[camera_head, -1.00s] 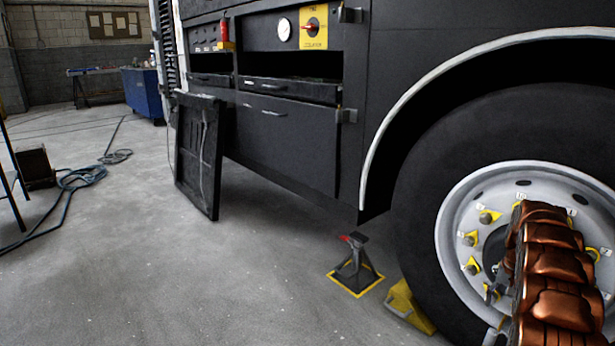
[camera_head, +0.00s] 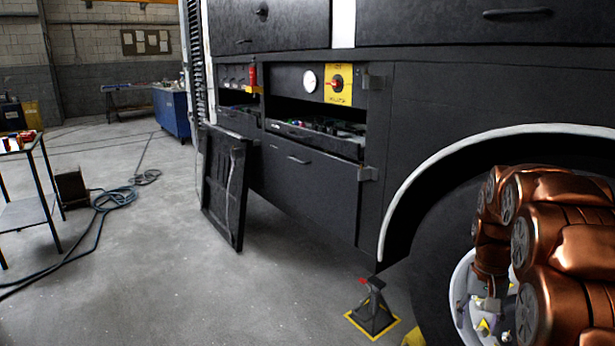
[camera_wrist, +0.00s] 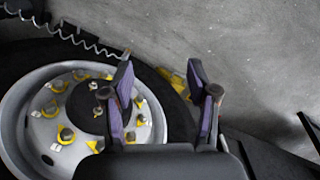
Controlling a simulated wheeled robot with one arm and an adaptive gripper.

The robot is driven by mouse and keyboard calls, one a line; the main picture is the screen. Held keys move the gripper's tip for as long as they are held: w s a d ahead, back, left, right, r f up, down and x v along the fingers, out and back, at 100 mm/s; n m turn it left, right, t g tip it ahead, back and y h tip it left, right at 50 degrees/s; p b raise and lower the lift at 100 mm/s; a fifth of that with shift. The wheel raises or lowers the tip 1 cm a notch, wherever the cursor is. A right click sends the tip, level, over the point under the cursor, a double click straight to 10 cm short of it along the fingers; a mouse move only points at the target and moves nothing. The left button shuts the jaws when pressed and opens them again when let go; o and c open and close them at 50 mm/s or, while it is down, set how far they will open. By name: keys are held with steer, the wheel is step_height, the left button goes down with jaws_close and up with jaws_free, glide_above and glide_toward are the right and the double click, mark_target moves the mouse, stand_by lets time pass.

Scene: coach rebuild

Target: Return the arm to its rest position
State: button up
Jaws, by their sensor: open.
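My copper-coloured arm (camera_head: 550,250) is at the right of the head view, folded in front of the coach wheel (camera_head: 430,255). My gripper (camera_wrist: 165,85) shows in the wrist view with its two purple-padded fingers spread apart and nothing between them. The grey wheel rim (camera_wrist: 35,130) with yellow nut markers lies to the left of the fingers in that view. In the head view the arm hides much of the wheel, and the gripper itself is hard to make out.
A jack stand (camera_head: 373,308) stands on a yellow-marked floor square left of the wheel. A dark panel (camera_head: 224,185) leans against the coach. An open compartment (camera_head: 315,125) holds small parts. A metal table (camera_head: 25,210) and a hose (camera_head: 100,215) are at left. The middle floor is clear.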

steer(key=s+a+r+n+p, duration=0.2)
steer(key=s+a+r+p, duration=1)
steer(key=r, duration=0.3)
steer(key=s+a+r+n+p, duration=0.1)
steer(key=s+a+r+p, duration=0.1)
steer(key=s, duration=0.3)
steer(key=s+a+r+n+p, duration=0.1)
steer(key=s+a+r+p, duration=0.1)
steer(key=s, duration=0.4)
steer(key=s+a+r+n+g+p, duration=0.1)
steer(key=s+a+r+p, duration=0.2)
steer(key=s+p, duration=0.3)
steer(key=shift+s+r, duration=0.25)
steer(key=shift+r, duration=0.3)
